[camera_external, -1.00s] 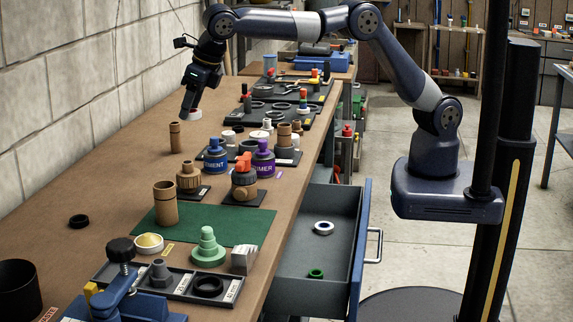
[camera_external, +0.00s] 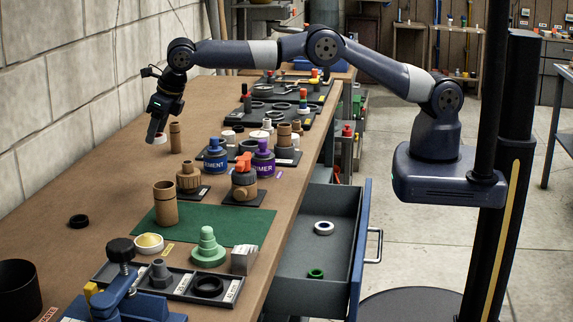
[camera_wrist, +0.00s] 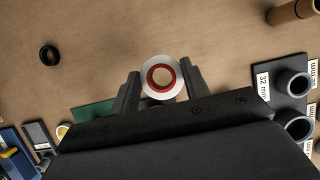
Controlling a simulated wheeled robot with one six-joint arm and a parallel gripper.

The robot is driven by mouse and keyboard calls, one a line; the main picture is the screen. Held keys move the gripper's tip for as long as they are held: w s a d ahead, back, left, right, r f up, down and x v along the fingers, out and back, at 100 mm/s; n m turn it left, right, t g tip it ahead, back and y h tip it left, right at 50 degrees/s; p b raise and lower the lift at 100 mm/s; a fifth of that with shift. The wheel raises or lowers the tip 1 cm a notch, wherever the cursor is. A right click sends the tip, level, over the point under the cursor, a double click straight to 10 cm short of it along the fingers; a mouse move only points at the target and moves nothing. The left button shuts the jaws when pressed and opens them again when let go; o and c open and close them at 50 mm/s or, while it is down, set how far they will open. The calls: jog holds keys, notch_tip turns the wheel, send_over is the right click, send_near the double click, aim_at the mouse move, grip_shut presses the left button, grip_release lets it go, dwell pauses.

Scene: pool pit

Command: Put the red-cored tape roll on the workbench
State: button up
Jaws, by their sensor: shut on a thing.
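The red-cored tape roll, a white ring with a red inner band, shows in the wrist view (camera_wrist: 160,59) between my two fingers. My gripper (camera_wrist: 160,75) is shut on it. In the external view my gripper (camera_external: 156,138) points down over the left side of the workbench (camera_external: 118,172). Part of the white roll (camera_external: 161,138) shows behind the fingers there. It appears to be held above the brown top, with bare surface around it. The exact gap beneath it cannot be told.
A brown upright cylinder (camera_external: 175,138) stands close right of my gripper. A black ring (camera_external: 78,221) lies at the left front. Blue and purple bottles and a green mat (camera_external: 235,226) are to the right. An open drawer (camera_external: 345,240) holds another white ring (camera_external: 323,228).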

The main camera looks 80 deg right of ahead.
aim_at(157, 183)
jog(key=shift+f+p, duration=0.8)
jog(key=shift+f, duration=4.75)
jog(key=shift+f, duration=0.1)
jog(key=shift+f, duration=0.15)
jog(key=o, duration=1)
jog(key=shift+c, duration=0.2)
jog(key=shift+r, duration=0.5)
jog(key=b+v, duration=0.2)
jog(key=v, duration=0.9)
jog(key=shift+s+r, duration=0.25)
jog(key=shift+s, duration=0.05)
jog(key=shift+o, duration=0.4)
